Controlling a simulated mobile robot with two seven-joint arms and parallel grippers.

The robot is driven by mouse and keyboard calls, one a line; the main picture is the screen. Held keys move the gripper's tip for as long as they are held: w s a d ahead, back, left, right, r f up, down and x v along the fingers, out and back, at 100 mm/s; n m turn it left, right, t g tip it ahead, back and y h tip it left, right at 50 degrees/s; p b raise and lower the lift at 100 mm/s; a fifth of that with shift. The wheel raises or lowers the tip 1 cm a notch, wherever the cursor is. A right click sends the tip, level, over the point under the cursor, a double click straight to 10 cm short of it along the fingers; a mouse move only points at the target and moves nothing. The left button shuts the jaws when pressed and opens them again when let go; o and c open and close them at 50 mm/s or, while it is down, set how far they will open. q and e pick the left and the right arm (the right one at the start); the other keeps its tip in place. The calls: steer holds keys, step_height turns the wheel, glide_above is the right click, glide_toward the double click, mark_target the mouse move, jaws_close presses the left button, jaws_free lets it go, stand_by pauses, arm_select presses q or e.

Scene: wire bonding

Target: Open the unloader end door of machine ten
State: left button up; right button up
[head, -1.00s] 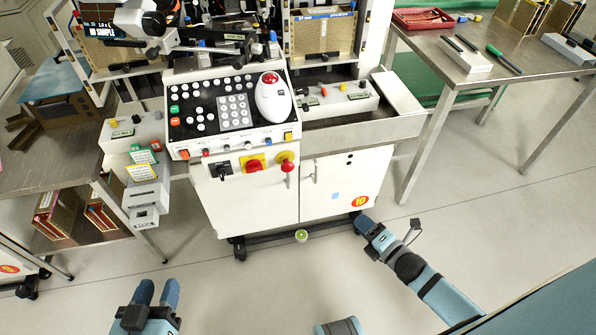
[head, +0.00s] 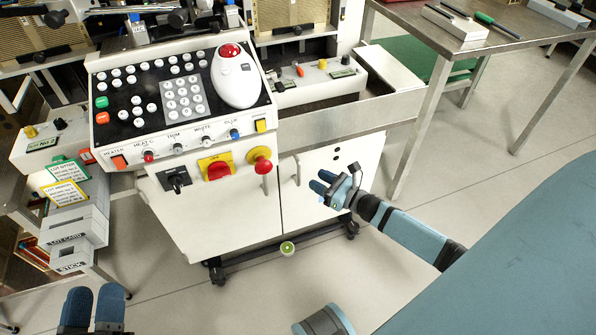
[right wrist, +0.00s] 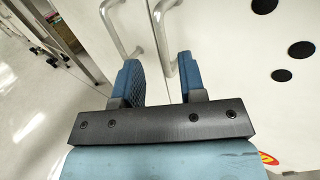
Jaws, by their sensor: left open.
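The white cabinet of the machine has two front doors, both looking shut. The right door (head: 325,205) carries a vertical bar handle (head: 298,170), also seen in the right wrist view (right wrist: 165,30). The left door (head: 215,220) has its own handle (head: 265,185). My right gripper (head: 321,181) is open and empty, just right of the right door's handle. My left gripper (head: 95,290) is open and empty at the lower left.
The control panel (head: 175,100) with trackball, a red-yellow switch (head: 214,167) and a red knob (head: 260,160) juts out above the doors. A steel table (head: 480,45) stands at the right. Label boxes (head: 75,225) hang at the left. The floor in front is clear.

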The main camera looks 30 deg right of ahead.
steer(key=b, duration=0.1)
glide_above(299, 185)
steer(key=shift+w+d, duration=0.15)
steer(key=shift+w, duration=0.15)
jaws_close()
